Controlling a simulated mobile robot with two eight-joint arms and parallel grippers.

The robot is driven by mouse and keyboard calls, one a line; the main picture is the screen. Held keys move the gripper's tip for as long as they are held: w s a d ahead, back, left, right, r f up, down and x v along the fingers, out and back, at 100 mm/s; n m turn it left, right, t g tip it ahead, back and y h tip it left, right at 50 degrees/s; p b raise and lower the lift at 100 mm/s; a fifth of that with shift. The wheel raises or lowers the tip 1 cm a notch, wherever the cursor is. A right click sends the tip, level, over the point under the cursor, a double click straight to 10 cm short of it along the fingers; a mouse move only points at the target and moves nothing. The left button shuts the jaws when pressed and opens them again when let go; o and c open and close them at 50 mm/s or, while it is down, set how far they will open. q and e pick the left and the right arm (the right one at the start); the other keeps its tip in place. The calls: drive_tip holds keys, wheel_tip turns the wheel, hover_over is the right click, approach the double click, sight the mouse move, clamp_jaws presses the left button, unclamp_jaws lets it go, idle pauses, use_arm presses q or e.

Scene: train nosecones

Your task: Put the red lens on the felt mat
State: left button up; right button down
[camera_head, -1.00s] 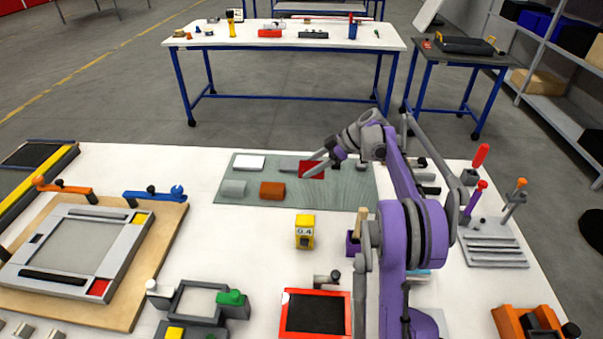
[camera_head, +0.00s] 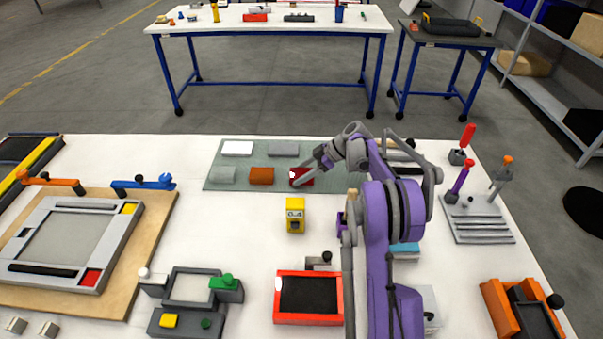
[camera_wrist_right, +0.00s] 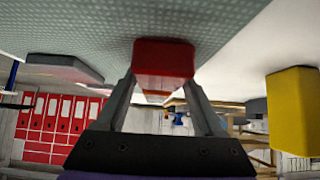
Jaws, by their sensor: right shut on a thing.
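The red lens (camera_head: 301,178) is between the fingers of my right gripper (camera_head: 304,180). It is at the right front part of the grey-green felt mat (camera_head: 218,187), in line with an orange-brown block (camera_head: 261,175). The wrist view shows the red lens (camera_wrist_right: 163,58) gripped between both fingers (camera_wrist_right: 163,88), right against or just above the mat surface (camera_wrist_right: 100,30); I cannot tell for certain if it touches. My left gripper is not in view.
On the mat are also a white block (camera_head: 237,148), a grey block (camera_head: 284,149) and a pale grey-green block (camera_head: 222,174). A yellow gauge block (camera_head: 295,215) stands in front of the mat. A red-framed tray (camera_head: 309,321) lies nearer.

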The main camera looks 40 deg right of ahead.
unclamp_jaws()
drive_tip(key=shift+r, duration=0.1)
drive_tip(key=v, duration=1.2)
